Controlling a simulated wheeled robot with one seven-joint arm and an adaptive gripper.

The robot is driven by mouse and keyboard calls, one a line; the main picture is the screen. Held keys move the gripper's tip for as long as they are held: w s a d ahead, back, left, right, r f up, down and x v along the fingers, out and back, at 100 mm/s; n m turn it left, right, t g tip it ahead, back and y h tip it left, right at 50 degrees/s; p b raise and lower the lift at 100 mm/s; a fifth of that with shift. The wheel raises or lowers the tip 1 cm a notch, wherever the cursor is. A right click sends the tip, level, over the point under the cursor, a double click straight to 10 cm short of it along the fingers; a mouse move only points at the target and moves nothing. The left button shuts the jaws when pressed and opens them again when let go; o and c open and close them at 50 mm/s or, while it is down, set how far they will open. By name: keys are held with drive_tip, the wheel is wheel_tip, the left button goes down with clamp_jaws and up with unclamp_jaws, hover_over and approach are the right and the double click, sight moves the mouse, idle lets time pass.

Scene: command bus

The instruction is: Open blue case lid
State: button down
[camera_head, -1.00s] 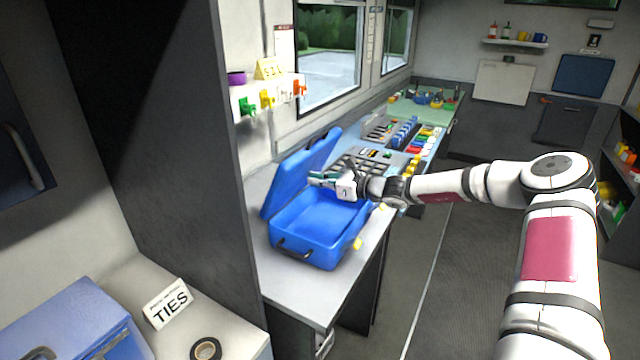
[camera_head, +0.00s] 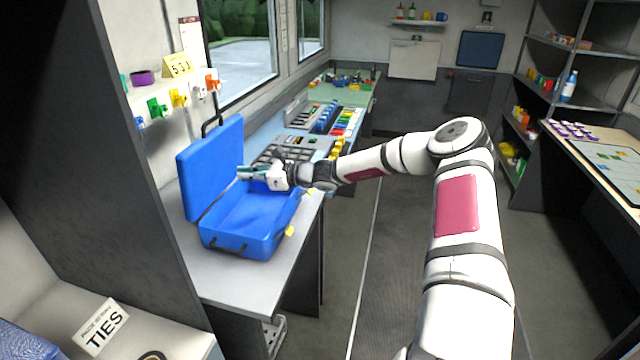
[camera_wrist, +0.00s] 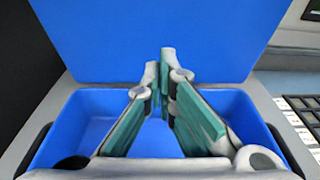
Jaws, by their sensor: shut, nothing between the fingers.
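The blue case (camera_head: 246,224) stands on the grey counter with its lid (camera_head: 211,167) raised to about upright, at the left side of the case. The tray inside looks empty where it shows. My gripper (camera_head: 243,172) is above the open case, with its fingertips pointing left toward the inner face of the lid. In the wrist view, my gripper (camera_wrist: 163,80) has its teal-padded fingers close together with nothing between them. The lid (camera_wrist: 160,35) fills the top of that view, and the case (camera_wrist: 88,105) lies below the fingers. I cannot tell whether the fingertips touch the lid.
A keyboard-like panel (camera_head: 285,153) and coloured items (camera_head: 345,122) lie on the counter behind the case. A wall rack with coloured hooks (camera_head: 180,98) is to the left. A dark partition stands at near left. The floor aisle (camera_head: 345,270) to the right is clear.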

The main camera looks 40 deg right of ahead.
drive_tip(key=f+p+v, duration=0.3)
drive_tip(key=p+v, duration=0.3)
drive_tip(key=v, duration=1.6)
drive_tip(key=shift+s+d+f, duration=0.2)
drive_tip(key=shift+s, duration=0.15)
drive_tip(key=s+a+r+n+g+h+b, duration=0.1)
drive_tip(key=s+a+r+n+g, duration=0.15)
drive_tip(key=a+n, duration=0.35)
drive_tip(key=s+a+r+n+g+h, duration=0.15)
drive_tip(key=a+r+n+g, duration=0.25)
drive_tip(key=a, duration=0.4)
drive_tip(key=s+a+r+n+g+h+b, duration=0.1)
drive_tip(key=s+a+r+n+g, duration=0.25)
drive_tip(key=a+n, duration=0.2)
drive_tip(key=s+a+r+n+t+h, duration=0.1)
drive_tip(key=s+r+n, duration=0.3)
drive_tip(key=s, duration=0.4)
drive_tip(key=s+a+r+n+t+h+b, duration=0.1)
drive_tip(key=s+a+r+n+h, duration=0.2)
drive_tip(key=s, duration=0.4)
drive_tip(key=s+a+r+n+h+b, duration=0.1)
drive_tip(key=s+a+r+n+h, duration=0.1)
drive_tip(key=s+r+n, duration=0.3)
drive_tip(key=shift+s+a+r+n+t, duration=0.2)
drive_tip(key=shift+s+r+n+t, duration=0.2)
drive_tip(key=shift+s, duration=1.45)
drive_tip(key=shift+h, duration=0.25)
